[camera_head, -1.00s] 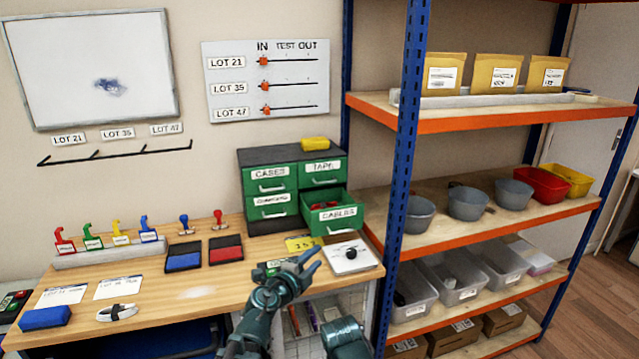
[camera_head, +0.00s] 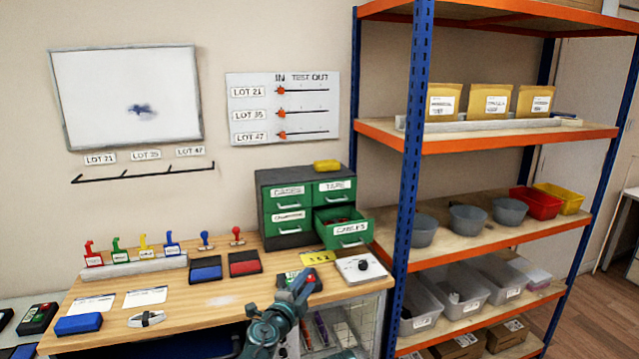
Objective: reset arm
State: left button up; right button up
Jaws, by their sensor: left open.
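My left gripper (camera_head: 297,287) is in front of the wooden bench (camera_head: 215,298), at the lower middle of the head view. Its fingers are open, and I see nothing between them. It hides part of a small dark device with a green label (camera_head: 316,284) on the bench behind it. My right gripper is not in view.
The green drawer cabinet (camera_head: 284,205) has its cables drawer (camera_head: 345,229) pulled out. The shelf's blue post (camera_head: 412,160) stands close on the right. Stamps and ink pads (camera_head: 205,272) line the bench's back.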

pick_arm(q)
jog(key=a+n+t+y, duration=0.1)
jog(key=a+n+y, duration=0.7)
jog(key=n, duration=0.2)
jog(key=s+a+f+n+g+y+p, duration=0.25)
jog(key=s+f+n+g, duration=0.3)
jog(key=s+f, duration=0.3)
jog(key=s+d+f+g+h, duration=0.1)
jog(key=s+d+f+g, duration=0.1)
jog(key=s, duration=0.4)
jog(key=s+d+f+g+h, duration=0.1)
jog(key=s+d+f+g, duration=0.2)
jog(key=s+f+g, duration=0.1)
jog(key=s+d+f+g+h, duration=0.1)
jog(key=s+d+f+g, duration=0.2)
jog(key=s, duration=0.6)
jog(key=g, duration=0.2)
jog(key=shift+f+g, duration=0.35)
